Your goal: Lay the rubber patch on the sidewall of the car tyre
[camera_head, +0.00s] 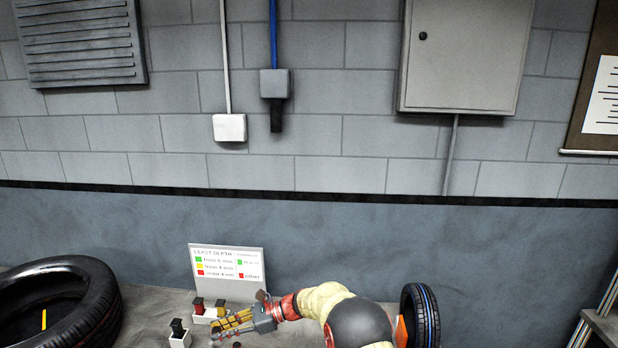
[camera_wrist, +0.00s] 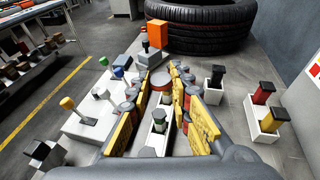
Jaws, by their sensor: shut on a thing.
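The car tyre (camera_head: 85,300) lies on its side at the left of the head view, and it shows at the top of the wrist view (camera_wrist: 205,35). Its sidewall faces up. My gripper (camera_head: 218,332) is low in the head view, to the right of the tyre and apart from it. In the head view I cannot make out the held piece.
White holders with dark-topped pieces (camera_wrist: 215,80) and red ones (camera_wrist: 263,95) stand to the right of my fingers. A white stand with knobs (camera_wrist: 85,120) is at left. An orange block (camera_wrist: 157,32) is before the tyre. Another tyre (camera_head: 420,315) stands upright at right.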

